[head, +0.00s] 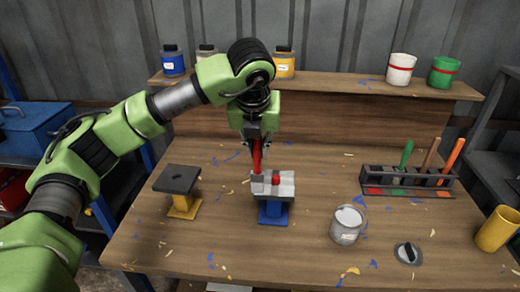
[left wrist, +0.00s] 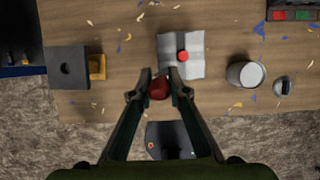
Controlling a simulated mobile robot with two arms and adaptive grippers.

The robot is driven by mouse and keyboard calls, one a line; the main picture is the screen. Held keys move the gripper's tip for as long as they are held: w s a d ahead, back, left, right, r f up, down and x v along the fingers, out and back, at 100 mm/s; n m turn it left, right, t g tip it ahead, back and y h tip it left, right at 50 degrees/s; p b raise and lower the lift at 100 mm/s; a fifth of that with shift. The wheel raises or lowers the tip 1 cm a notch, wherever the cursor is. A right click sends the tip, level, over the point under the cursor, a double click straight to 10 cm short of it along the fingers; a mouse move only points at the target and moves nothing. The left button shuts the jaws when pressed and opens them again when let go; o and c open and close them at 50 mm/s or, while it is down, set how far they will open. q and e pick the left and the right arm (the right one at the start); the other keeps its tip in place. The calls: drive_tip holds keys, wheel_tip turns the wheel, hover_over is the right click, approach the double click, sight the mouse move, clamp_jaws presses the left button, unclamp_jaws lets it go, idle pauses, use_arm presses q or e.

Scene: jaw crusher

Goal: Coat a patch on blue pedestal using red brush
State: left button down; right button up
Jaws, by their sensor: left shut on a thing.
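The blue pedestal (head: 273,212) stands at mid-table with a pale grey-white top (head: 287,187), which also shows in the left wrist view (left wrist: 196,44). A round red spot (head: 275,180) is on this top, also seen in the left wrist view (left wrist: 183,56); I cannot tell whether it is raised. My left gripper (head: 258,140) is shut on the red brush (head: 257,158), which hangs roughly upright over the top's left part. Whether its lower end touches is unclear. In the left wrist view the gripper (left wrist: 159,88) grips the red handle end, and the bristles are hidden.
A yellow pedestal (head: 184,208) with a dark top stands left. An open tin (head: 346,228) and a lid (head: 408,253) are to the right. A rack (head: 405,187) holds green, brown and orange handles. A yellow cup (head: 497,231) is far right. Jars line the back shelf.

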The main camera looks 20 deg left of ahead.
use_arm(q)
drive_tip(key=w+d+b, duration=0.1)
drive_tip(key=w+d, duration=0.1)
drive_tip(key=d, duration=0.7)
drive_tip(key=shift+w, duration=0.25)
idle(0.6)
wheel_tip(320, 180, up, 5)
drive_tip(key=shift+p, duration=1.1)
drive_tip(key=shift+w, duration=0.1)
drive_tip(key=w+a+p, duration=0.2)
drive_tip(key=w+p, duration=0.1)
drive_tip(key=w, duration=0.5)
drive_tip(key=shift+f, duration=0.3)
drive_tip(key=shift+s+a, duration=0.1)
